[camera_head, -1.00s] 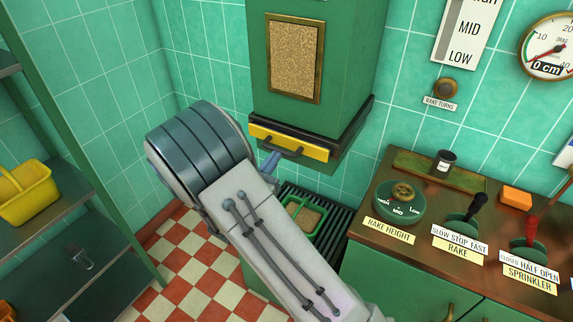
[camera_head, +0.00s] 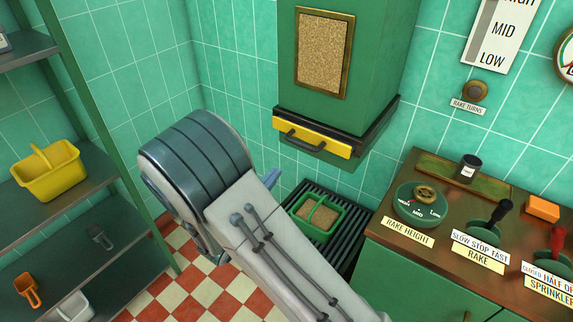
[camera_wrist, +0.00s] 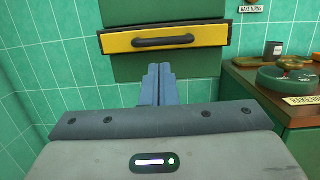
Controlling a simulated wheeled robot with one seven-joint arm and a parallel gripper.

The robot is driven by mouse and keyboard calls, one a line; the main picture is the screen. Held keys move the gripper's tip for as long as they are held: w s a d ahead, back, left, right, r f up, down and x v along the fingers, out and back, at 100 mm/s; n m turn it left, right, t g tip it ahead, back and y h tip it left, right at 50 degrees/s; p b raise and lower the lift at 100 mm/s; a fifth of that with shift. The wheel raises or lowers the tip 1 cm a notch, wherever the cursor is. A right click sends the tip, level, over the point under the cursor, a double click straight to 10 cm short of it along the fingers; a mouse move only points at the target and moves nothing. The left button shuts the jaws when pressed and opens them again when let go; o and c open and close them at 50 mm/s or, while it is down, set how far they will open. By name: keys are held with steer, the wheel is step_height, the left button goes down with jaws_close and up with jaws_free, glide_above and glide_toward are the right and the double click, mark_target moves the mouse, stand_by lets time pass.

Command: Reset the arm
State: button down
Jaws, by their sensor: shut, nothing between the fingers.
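My gripper (camera_wrist: 158,84) shows in the wrist view with its two blue-grey fingers together and nothing between them. It points toward the yellow drawer front (camera_wrist: 163,38) with a dark handle, and I see a gap of unclear depth between them. In the head view my arm crosses the lower middle, and only a bit of my gripper (camera_head: 271,178) shows past the arm's right side. The yellow drawer (camera_head: 312,138) is shut in the green cabinet above a dark grate.
A green basket (camera_head: 316,217) of brown grains stands on the grate (camera_head: 345,222). The control counter (camera_head: 395,245) is at right. At left, a shelf holds a yellow basket (camera_head: 50,172), an orange scoop (camera_head: 28,290) and other items. The checkered floor between is clear.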

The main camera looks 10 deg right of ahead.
steer(key=shift+b+v, duration=0.35)
steer(key=shift+v, duration=2)
steer(key=s+d+r+m+g, duration=0.1)
steer(key=s+d+m+g, duration=0.4)
steer(key=d+m+g, duration=0.3)
steer(key=s+d+r+m+g, duration=0.1)
steer(key=s+d+m+g, duration=0.3)
steer(key=d+m+g, duration=0.45)
steer(key=s+r+m+t+y, duration=0.4)
steer(key=s+m+y, duration=0.4)
steer(key=m+y, duration=0.3)
steer(key=shift+a+r+m+y, duration=0.35)
steer(key=shift+a+r+y, duration=0.1)
steer(key=shift+y, duration=0.55)
